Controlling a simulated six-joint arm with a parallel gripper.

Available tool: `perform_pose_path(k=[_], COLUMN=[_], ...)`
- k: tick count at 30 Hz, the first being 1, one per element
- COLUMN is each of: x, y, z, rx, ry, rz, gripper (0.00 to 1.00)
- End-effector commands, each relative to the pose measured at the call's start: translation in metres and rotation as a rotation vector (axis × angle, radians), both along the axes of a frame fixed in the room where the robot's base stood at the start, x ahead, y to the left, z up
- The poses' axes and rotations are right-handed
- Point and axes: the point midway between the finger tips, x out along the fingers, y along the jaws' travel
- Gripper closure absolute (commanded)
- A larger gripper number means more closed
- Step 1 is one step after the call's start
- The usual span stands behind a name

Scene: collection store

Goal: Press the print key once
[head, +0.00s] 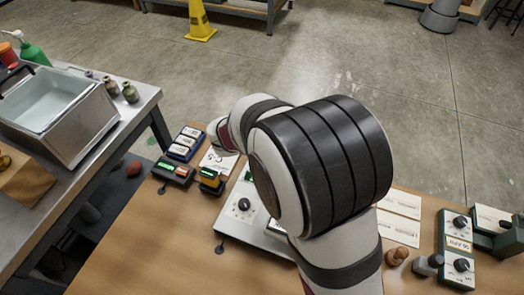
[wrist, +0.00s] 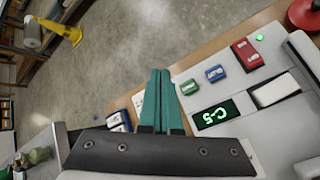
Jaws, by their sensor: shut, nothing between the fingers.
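My gripper (wrist: 160,75) shows in the wrist view with its two teal fingers shut together and nothing between them. Its tips are to the left of a pale panel (wrist: 285,118) and appear apart from its keys. The panel carries a green key (wrist: 190,87), a blue key (wrist: 214,74) and a red key (wrist: 247,54), beside a dark display (wrist: 214,114) reading "C-5" in green. The key labels are too small to read, so I cannot tell which is print. In the head view my arm hides the gripper and much of the pale unit (head: 236,222).
In the head view, blue blocks (head: 185,143) stand left of my arm, and knobbed green-and-white units (head: 458,245) at right. A metal basin (head: 60,115) sits on the left bench.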

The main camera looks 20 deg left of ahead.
Motion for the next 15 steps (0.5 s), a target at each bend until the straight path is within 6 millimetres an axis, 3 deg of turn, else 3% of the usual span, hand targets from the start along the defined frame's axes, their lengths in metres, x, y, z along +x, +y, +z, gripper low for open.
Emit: perform_pose_path(k=[5,15], x=[0.0,0.0], y=[-0.001,-0.001], z=[-0.013,-0.064], rx=[-0.002,-0.002], ry=[0.001,0.003], rz=[-0.002,-0.002], gripper=[1.0,1.0])
